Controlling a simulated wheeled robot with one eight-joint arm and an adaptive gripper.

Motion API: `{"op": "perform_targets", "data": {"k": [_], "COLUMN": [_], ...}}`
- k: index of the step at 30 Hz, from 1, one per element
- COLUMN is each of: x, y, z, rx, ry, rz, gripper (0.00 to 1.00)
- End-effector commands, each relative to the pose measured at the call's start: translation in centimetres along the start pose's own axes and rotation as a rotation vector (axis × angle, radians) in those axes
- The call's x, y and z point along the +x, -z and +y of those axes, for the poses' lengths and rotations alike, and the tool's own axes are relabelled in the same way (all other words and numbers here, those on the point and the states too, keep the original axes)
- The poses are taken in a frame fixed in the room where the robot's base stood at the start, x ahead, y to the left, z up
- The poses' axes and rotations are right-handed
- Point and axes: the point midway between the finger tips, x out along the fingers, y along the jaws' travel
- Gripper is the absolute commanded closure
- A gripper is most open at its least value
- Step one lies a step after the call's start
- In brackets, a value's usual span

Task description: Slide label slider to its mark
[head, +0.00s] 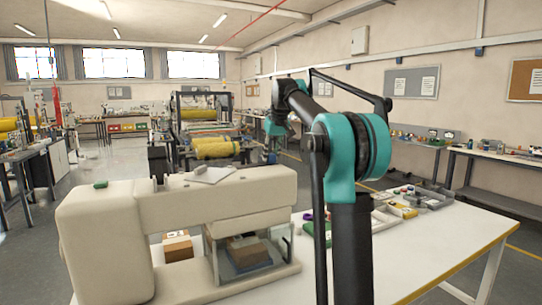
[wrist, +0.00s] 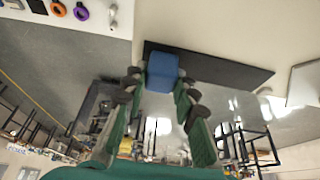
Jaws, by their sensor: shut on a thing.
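The label slider is a blue block (wrist: 162,70) in the wrist view, near the left end of a dark strip (wrist: 230,74) on a pale surface. My gripper (wrist: 160,82) has its dark fingertips on both sides of the block and is shut on it. The fingers partly cover the block's sides. I cannot make out a mark on the strip. In the head view a long beige machine (head: 105,235) stands on the table; the slider is not visible there, and my arm hides part of the view.
Brown boxes (head: 178,246) sit by the machine, and a green item (head: 101,184) lies on top. In the wrist view, a purple ring (wrist: 81,13) and an orange ring (wrist: 58,9) are at upper left.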

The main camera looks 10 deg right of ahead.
Motion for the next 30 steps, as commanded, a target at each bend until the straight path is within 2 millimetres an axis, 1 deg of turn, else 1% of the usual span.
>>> {"op": "perform_targets", "data": {"k": [4,6,8,12,16,18,26,27,30], "x": [0.0,0.0,0.0,0.0,0.0,0.0,0.0,0.0,0.0], "y": [0.0,0.0,0.0,0.0,0.0,0.0,0.0,0.0,0.0], "z": [0.0,-0.4,-1.4,-4.2,-5.8,-6.0,-6.0,-6.0,-6.0], "rx": [0.000,-0.001,-0.002,-0.005,-0.003,0.000,0.001,0.001,0.001], "ry": [0.000,0.001,0.002,0.002,0.001,0.001,0.000,0.000,0.000], "rz": [0.000,0.000,0.000,0.000,0.001,0.001,0.001,0.001,0.001], "gripper": [1.00,1.00,1.00,1.00,1.00,1.00,1.00,0.68,0.56]}}
